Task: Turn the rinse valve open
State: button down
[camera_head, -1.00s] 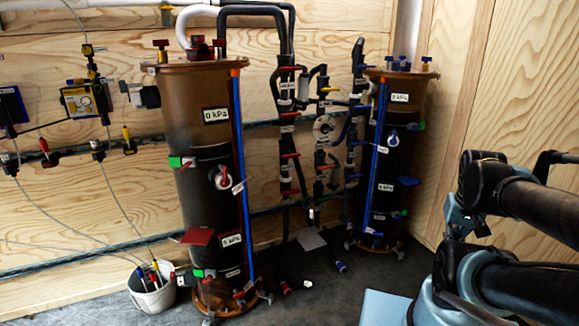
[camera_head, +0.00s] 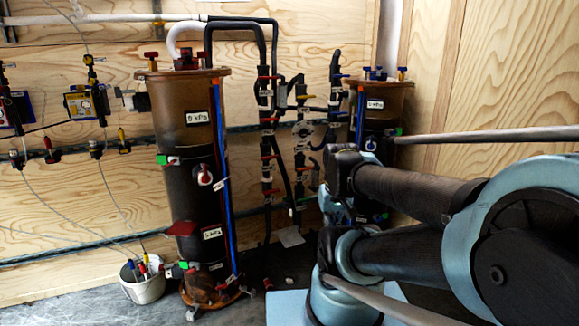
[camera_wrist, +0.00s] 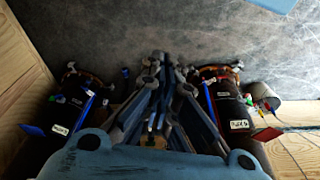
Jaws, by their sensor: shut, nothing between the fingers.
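The rinse valve cannot be singled out, because the valve labels are too small to read. Several valves with red and yellow handles sit on the black pipework (camera_head: 267,150) between two filter columns. The left filter column (camera_head: 187,135) is brown and black, with red and green handles. The right filter column (camera_head: 385,95) is partly hidden behind my arm. My gripper (camera_wrist: 165,75) shows in the wrist view, shut and empty, with a column on either side in the picture. No contact with a valve is visible. I cannot make out the gripper in the head view.
Gauges and valves (camera_head: 88,103) with thin hoses hang on the plywood wall. My arm fills the lower right. Grey floor shows in front of the left column.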

jog(key=shift+a, duration=0.1)
jog(key=w+a+r+n+t+y, duration=0.1)
jog(key=w+r, duration=0.4)
jog(key=w, duration=0.5)
jog(key=w+a+r+n+t+y, duration=0.15)
jog(key=w+r, duration=0.35)
jog(key=w, duration=0.6)
jog(key=t, duration=0.4)
send_over(302, 169)
notch_tip(302, 169, down, 7)
notch_tip(302, 169, down, 3)
jog(key=shift+a+f+n, duration=0.1)
jog(key=shift+a+n, duration=0.05)
jog(key=shift+n, duration=0.3)
jog(key=shift+f, duration=0.65)
